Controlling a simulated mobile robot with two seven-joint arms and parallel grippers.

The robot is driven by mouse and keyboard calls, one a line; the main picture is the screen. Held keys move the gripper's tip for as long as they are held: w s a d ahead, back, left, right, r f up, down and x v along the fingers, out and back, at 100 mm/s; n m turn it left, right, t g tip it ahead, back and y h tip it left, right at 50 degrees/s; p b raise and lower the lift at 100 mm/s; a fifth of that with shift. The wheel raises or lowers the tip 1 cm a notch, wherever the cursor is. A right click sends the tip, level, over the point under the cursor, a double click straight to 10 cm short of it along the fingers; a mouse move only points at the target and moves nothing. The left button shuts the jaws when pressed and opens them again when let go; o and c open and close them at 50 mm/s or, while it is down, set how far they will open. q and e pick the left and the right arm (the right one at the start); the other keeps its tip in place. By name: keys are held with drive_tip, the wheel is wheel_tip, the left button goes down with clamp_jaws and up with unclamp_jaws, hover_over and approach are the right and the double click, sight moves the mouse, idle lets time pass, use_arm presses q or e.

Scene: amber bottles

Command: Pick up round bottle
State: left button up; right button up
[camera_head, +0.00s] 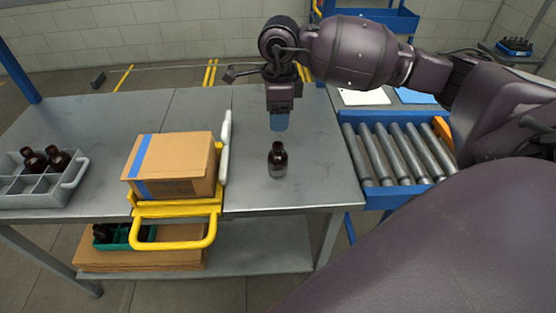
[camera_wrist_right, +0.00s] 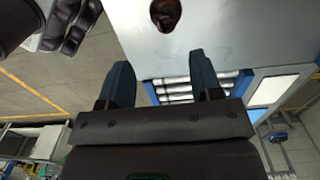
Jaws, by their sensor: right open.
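A round amber bottle (camera_head: 277,160) with a dark cap stands upright on the grey table (camera_head: 310,185), right of the cardboard box. My right gripper (camera_head: 279,123) points down above and slightly behind the bottle in the head view, apart from it. In the right wrist view the gripper's two blue fingers (camera_wrist_right: 166,82) are spread with nothing between them. The bottle (camera_wrist_right: 165,14) shows there at the top edge, partly cut off, beyond the fingertips. My left gripper is not in view.
A cardboard box (camera_head: 172,160) with blue tape sits on a yellow-handled carrier (camera_head: 180,209), beside a white object (camera_head: 225,145). A grey divided crate (camera_head: 40,190) at left holds amber bottles. A roller conveyor (camera_head: 400,150) adjoins the table's right side. The table around the bottle is clear.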

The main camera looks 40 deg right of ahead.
sight(278, 144)
drive_tip(key=shift+d+f, duration=0.25)
drive_tip(key=shift+f, duration=0.1)
drive_tip(key=shift+w+f, duration=0.15)
drive_tip(key=shift+f, duration=2.35)
drive_tip(key=shift+w+f, duration=0.15)
drive_tip(key=shift+f, duration=2.35)
clamp_jaws()
